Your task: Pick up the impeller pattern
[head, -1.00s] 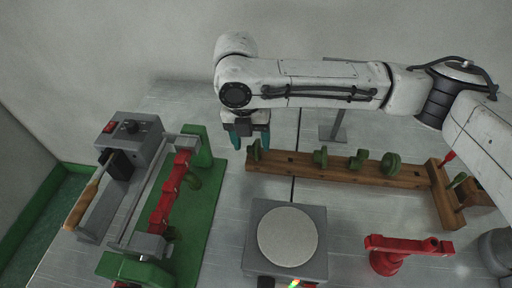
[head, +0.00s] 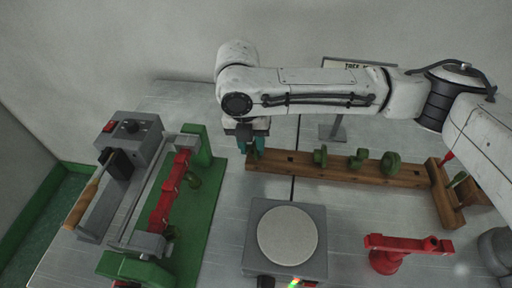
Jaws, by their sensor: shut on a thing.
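My gripper (head: 252,146) has teal fingers and is at the left end of the wooden rack (head: 290,168). It is shut on the leftmost green pattern (head: 254,153), taken to be the impeller pattern. The fingers hide most of it, so its shape is hard to make out. The pattern is still at the rack, and I cannot tell whether it is clear of the wood. Several other green patterns (head: 388,163) stand along the rack to the right.
A grey hot plate (head: 287,236) with a round top stands in front of the rack. A red stand (head: 385,262) is at front right. The injection machine (head: 132,145) and red clamps (head: 160,210) are on the left by a green mat (head: 205,215).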

